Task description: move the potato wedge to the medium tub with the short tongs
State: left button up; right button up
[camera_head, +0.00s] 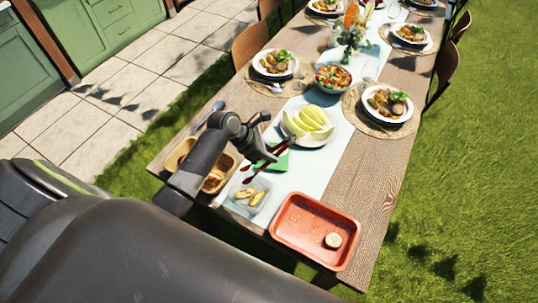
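My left gripper (262,147) is over the near left part of the table, beside the melon plate. It appears shut on dark red tongs (247,180), whose two tips point down and left, apart from each other, near a clear tub. The clear tub (236,203) holds yellow-brown potato wedges (257,197). A tan tub (228,163) with brown food in it lies left of the clear one, partly hidden by my arm. I cannot tell which tub is the medium one. My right gripper is out of view.
A green item (280,160) lies under the gripper. A plate of melon slices (309,123), a salad bowl (333,78) and set plates (387,103) stand farther back.

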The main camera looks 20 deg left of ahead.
pick_arm(q)
notch_tip(320, 180, up, 6)
jog(key=shift+r, duration=0.15)
dwell(0.9)
